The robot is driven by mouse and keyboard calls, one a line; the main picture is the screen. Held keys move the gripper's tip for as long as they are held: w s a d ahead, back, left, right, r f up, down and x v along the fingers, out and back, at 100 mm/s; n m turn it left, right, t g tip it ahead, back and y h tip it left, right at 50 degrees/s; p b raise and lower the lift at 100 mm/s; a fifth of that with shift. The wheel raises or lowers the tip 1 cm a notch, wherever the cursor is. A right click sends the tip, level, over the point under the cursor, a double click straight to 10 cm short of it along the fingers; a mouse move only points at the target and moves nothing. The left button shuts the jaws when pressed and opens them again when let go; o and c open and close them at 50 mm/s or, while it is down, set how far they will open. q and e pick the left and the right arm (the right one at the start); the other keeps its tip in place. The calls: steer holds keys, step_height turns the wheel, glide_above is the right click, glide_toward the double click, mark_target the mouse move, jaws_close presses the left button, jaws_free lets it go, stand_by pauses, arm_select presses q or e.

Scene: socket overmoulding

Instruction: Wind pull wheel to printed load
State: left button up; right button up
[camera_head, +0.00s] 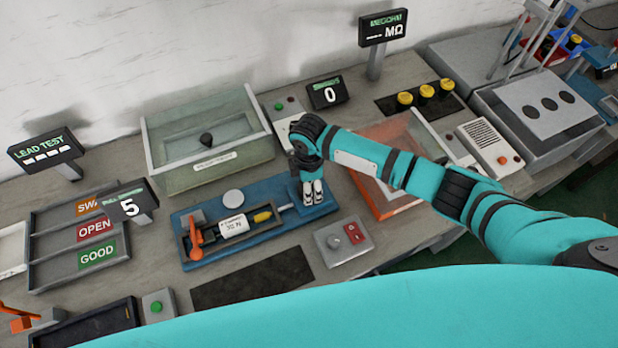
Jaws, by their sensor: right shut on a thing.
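The blue pull-test rig (270,232) lies in the middle of the bench. An orange lever (196,240) is at its left end. A white label (233,226) on it carries a printed load that is too small to read surely. A yellow piece (262,217) and a thin rod lie to its right. My right gripper (312,198) points down at the rig's right end, shut on a part there; its wrist and fingers hide most of that part, likely the pull wheel. A display (127,205) at left reads 5. My left gripper is not in view.
A clear-lidded box (207,145) stands behind the rig. An orange-framed tray (400,200) is right, partly behind my right arm. A grey box with a knob and red switch (343,242) sits in front. SWAP-like, OPEN and GOOD trays (65,272) are left.

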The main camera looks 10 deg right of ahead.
steer(key=m+p, duration=0.2)
steer(key=m, duration=0.1)
steer(key=shift+r+m, duration=0.15)
steer(key=shift+m, duration=0.15)
steer(key=shift+m+p, duration=1)
steer(key=shift+m, duration=0.2)
steer(key=o, duration=1.2)
step_height(320, 180, up, 12)
steer(key=shift+f, duration=0.15)
